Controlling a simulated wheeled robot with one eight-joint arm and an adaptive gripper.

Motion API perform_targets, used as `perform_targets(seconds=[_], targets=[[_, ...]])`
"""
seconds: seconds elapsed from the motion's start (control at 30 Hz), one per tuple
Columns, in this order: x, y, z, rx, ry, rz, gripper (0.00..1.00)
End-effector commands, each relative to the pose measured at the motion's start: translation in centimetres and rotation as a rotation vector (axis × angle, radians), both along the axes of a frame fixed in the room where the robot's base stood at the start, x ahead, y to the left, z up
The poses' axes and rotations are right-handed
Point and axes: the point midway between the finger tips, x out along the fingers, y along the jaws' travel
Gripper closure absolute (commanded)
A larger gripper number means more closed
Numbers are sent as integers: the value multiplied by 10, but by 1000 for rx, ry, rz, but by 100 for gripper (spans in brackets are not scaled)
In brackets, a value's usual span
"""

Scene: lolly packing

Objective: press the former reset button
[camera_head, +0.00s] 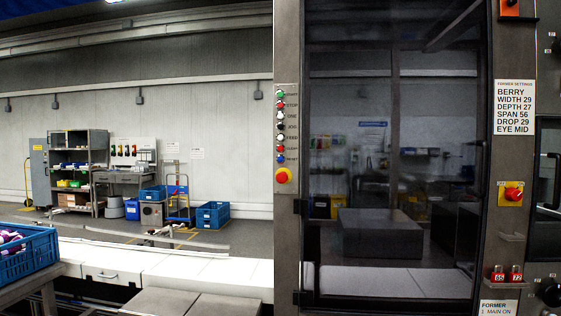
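A vertical button strip (288,128) is on the left frame post of the large grey former machine. The blue button (281,161), with a small label that seems to read RESET, is the lowest of the small buttons. Just above it is a red button (281,149). Higher up are white, black, red and green buttons. My gripper is not in view, and nothing covers the strip.
A dark glass door (395,160) fills the machine front. A red-yellow switch (511,194) and two red padlocks (497,276) are on the right post. White conveyor covers (180,277) and a blue crate (28,260) with wrapped sweets are at left.

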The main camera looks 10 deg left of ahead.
Motion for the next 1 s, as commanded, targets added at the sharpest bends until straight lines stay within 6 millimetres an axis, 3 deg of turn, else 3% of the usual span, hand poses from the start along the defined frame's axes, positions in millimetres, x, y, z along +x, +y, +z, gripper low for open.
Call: perform_targets(seconds=[0.07, 0.43, 1.0], targets=[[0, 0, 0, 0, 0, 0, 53], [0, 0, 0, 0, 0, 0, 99], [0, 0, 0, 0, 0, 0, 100]])
